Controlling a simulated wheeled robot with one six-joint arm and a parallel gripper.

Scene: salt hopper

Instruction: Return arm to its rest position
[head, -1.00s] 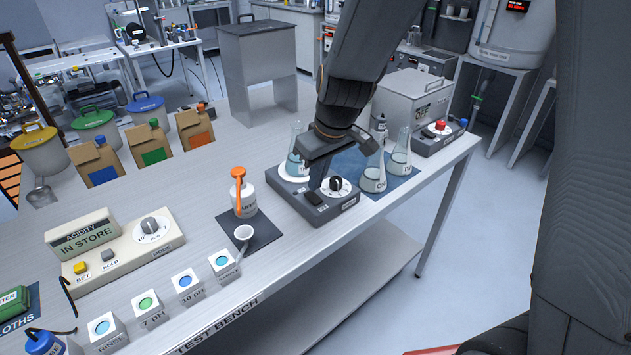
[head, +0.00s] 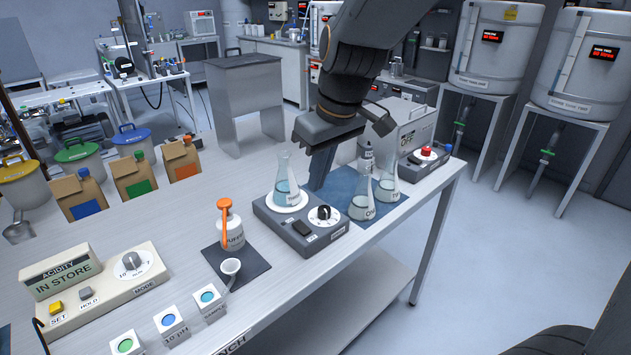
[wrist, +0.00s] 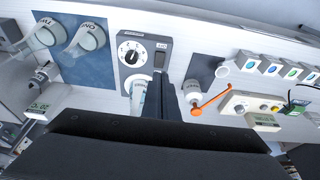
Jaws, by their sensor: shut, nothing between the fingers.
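My gripper (head: 318,184) is shut and empty. It hangs above the back of the grey stirrer (head: 328,236), just right of the conical flask (head: 286,182) standing on the stirrer's white round plate. In the wrist view my dark fingers (wrist: 176,52) hang together over the scene, beside the stirrer (wrist: 148,46) with its dial and black switch. The flask (wrist: 138,94) shows partly beside the fingers. The fingers appear apart from the flask and the stirrer in the head view, but the exact gap is hard to judge.
Two labelled flasks (head: 363,202) stand on a blue mat to the right. An orange-topped bottle (head: 228,226) and a white spoon (head: 231,267) are on a dark mat. The acidity meter (head: 92,290) is at left. A grey box (head: 402,124) stands behind. The bench's back middle is clear.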

